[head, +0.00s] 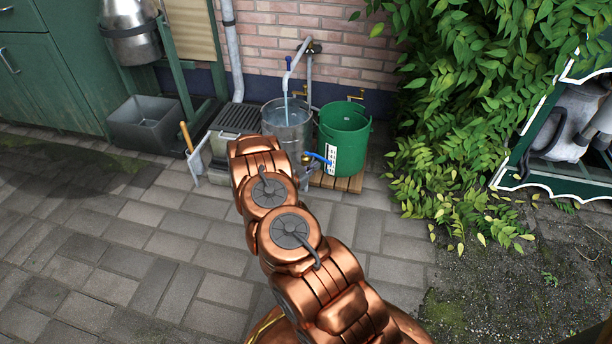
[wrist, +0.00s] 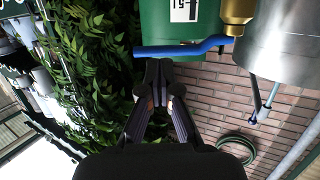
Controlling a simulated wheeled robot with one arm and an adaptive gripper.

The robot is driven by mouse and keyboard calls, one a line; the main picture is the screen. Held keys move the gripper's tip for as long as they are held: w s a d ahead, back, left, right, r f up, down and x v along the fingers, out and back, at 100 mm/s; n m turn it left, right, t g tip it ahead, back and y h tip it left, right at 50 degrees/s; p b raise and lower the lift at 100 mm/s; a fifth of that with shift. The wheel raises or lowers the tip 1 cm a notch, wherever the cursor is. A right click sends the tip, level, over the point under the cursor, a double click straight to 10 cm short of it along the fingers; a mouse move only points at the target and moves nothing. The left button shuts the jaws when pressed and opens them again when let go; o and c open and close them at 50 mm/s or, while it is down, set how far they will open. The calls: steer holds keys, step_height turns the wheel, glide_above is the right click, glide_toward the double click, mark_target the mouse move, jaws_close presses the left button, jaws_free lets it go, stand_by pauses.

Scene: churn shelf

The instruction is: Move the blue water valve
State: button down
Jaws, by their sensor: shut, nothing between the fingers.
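The blue water valve lever (head: 319,157) shows in the head view in front of the green bucket (head: 345,135). In the wrist view the blue lever (wrist: 180,50) lies nearly level across the green bucket (wrist: 165,22), its right end at a brass fitting (wrist: 238,12). My gripper (wrist: 159,68) is shut and empty, its fingertips just below the lever in that picture. I cannot tell whether they touch it. In the head view my copper arm reaches toward the valve, and the fingers are hard to make out.
A metal bucket (head: 288,122) stands left of the green one under a running spout (head: 298,55). A wooden pallet (head: 342,182) lies below the green bucket. Leafy branches (head: 470,70) crowd the right. A grey crate (head: 146,124) stands at left. The paving in front is clear.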

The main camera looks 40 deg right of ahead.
steer(key=shift+b+x, duration=0.45)
steer(key=shift+x, duration=0.95)
steer(key=shift+f, duration=0.1)
